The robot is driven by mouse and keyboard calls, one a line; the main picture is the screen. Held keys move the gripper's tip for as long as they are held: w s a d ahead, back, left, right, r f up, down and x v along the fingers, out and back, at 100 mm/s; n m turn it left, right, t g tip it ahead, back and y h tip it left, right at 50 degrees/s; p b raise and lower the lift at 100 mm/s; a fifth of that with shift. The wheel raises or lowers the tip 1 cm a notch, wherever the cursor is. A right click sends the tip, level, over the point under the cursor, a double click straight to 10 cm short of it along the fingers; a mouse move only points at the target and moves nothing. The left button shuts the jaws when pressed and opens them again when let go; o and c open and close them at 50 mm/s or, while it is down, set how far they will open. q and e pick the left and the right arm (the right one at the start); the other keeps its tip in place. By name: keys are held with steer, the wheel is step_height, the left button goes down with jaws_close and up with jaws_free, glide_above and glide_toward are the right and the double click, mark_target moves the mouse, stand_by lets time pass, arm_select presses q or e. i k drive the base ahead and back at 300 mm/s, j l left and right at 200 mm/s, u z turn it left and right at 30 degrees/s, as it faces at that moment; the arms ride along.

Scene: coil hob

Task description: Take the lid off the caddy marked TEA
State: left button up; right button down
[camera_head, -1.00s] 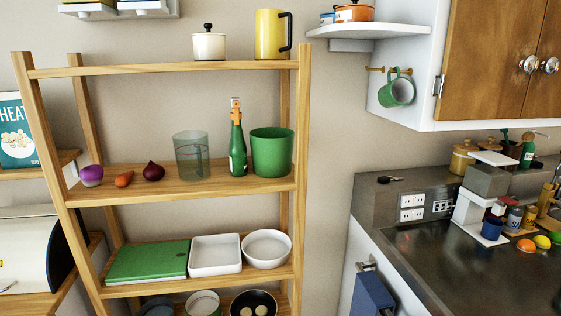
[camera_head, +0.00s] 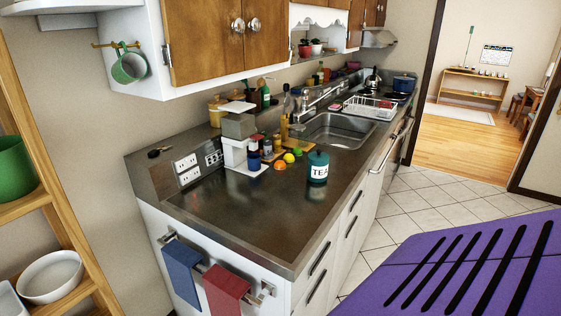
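The caddy marked TEA (camera_head: 317,170) is a dark teal canister with a white label. It stands upright on the dark steel counter, near its front edge and right of some fruit. Its lid (camera_head: 318,157) looks the same teal and sits on top. Neither of my grippers shows in the head view.
An orange, a lemon and a lime (camera_head: 289,158) lie left of the caddy, beside a white and grey appliance (camera_head: 239,130). A sink (camera_head: 338,130) is behind. The near counter (camera_head: 240,210) is clear. A purple slotted surface (camera_head: 460,265) fills the lower right.

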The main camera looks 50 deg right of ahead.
mark_target(318, 155)
steer(key=z, duration=1.8)
steer(key=i+l+u, duration=0.15)
steer(key=u, duration=1.6)
steer(key=l+u, duration=0.5)
steer(key=k+l+u, duration=0.15)
steer(key=l+u, duration=0.2)
steer(key=u, duration=0.15)
steer(key=k+l+u, duration=0.35)
steer(key=l, duration=0.15)
steer(key=k+l+u, duration=0.3)
steer(key=l, duration=0.15)
steer(key=k+l+u, duration=0.35)
steer(key=k+l, duration=0.3)
steer(key=l, duration=0.15)
steer(key=k+l, duration=0.7)
steer(key=k, duration=0.15)
steer(key=l+u, duration=0.05)
